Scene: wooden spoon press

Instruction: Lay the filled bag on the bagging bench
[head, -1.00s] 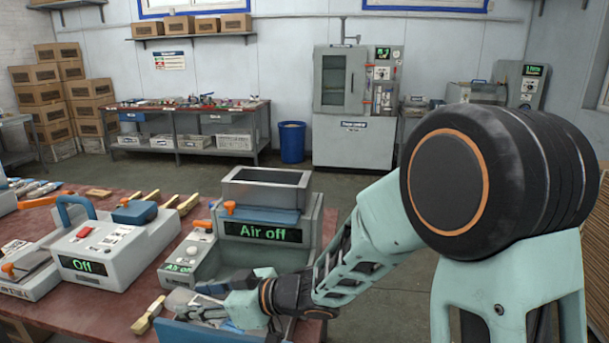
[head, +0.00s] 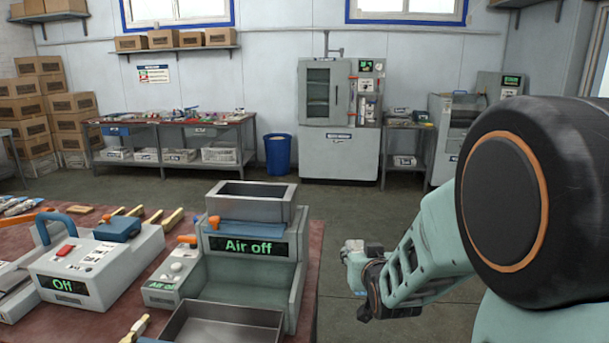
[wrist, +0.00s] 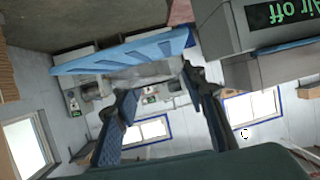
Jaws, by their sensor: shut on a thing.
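In the head view the held thing is mostly hidden by the gripper and arm.
The near table (head: 312,240) carries the air machine (head: 250,248), an empty metal tray (head: 222,322) and a grey machine reading Off (head: 95,258). A tall cabinet (head: 340,120) and a blue bin (head: 278,153) stand at the back. Open floor (head: 230,178) lies between.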

